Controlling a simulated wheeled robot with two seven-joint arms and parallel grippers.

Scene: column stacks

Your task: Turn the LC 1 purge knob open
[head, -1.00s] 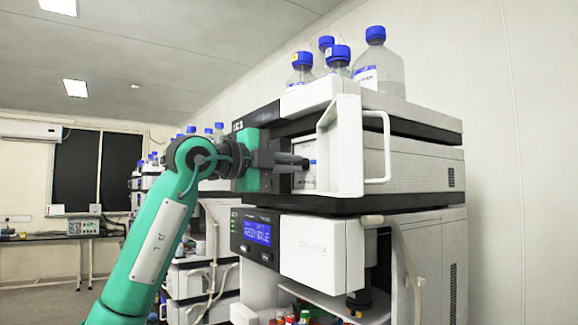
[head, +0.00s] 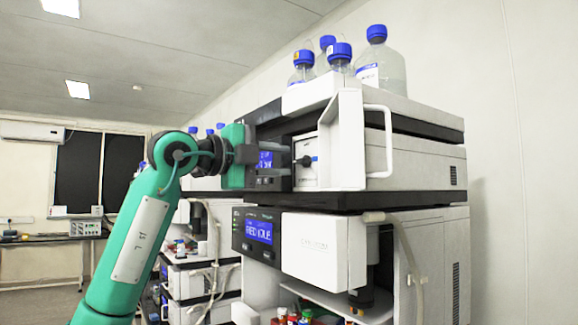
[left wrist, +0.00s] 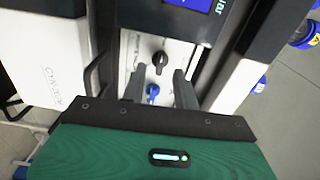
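A black knob (head: 305,161) sits on the white front panel of the upper instrument, beside the white open door. It also shows in the left wrist view (left wrist: 158,62), above a smaller blue part (left wrist: 152,91) on the same panel. I cannot read a label that marks it as the LC 1 purge knob, nor tell whether it is open. My left gripper (head: 284,157) is left of the panel, apart from the knob. In the left wrist view its two dark fingers (left wrist: 158,77) are spread and empty, pointing toward the panel. My right gripper is not in view.
The open white door (head: 345,140) with its handle (head: 388,150) stands right of the knob. Bottles with blue caps (head: 376,60) stand on top. The lower module has a blue display (head: 258,231) and a white cover (head: 322,248). Other instruments stand behind my arm.

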